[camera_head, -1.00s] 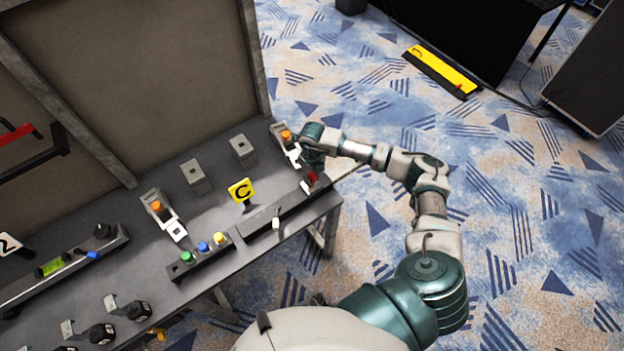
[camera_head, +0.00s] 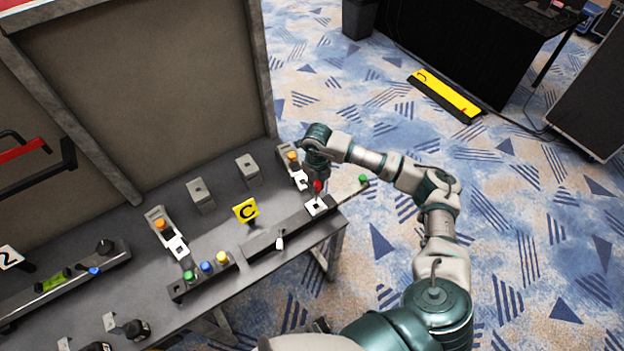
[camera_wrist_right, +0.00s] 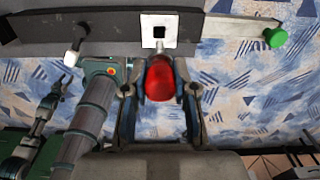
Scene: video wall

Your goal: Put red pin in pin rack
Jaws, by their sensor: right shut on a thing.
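My right gripper (camera_head: 318,180) is at the right end of the bench. The wrist view shows its two fingers (camera_wrist_right: 160,92) shut on the red pin (camera_wrist_right: 160,78), one on each side. The red pin also shows in the head view (camera_head: 318,187), just above a white square plate (camera_head: 317,206) with a dark hole. In the wrist view the pin's metal tip is close to this plate (camera_wrist_right: 147,22). A rack (camera_head: 176,292) with green, blue and yellow pins is further left. In the wrist view a small claw, apparently my left gripper (camera_wrist_right: 64,86), shows at the left; its opening is unclear.
A white lever (camera_head: 280,243) sticks out of the bar. A green knob (camera_head: 363,179) is right of the gripper. Orange-topped latches (camera_head: 161,224) stand near the panel.

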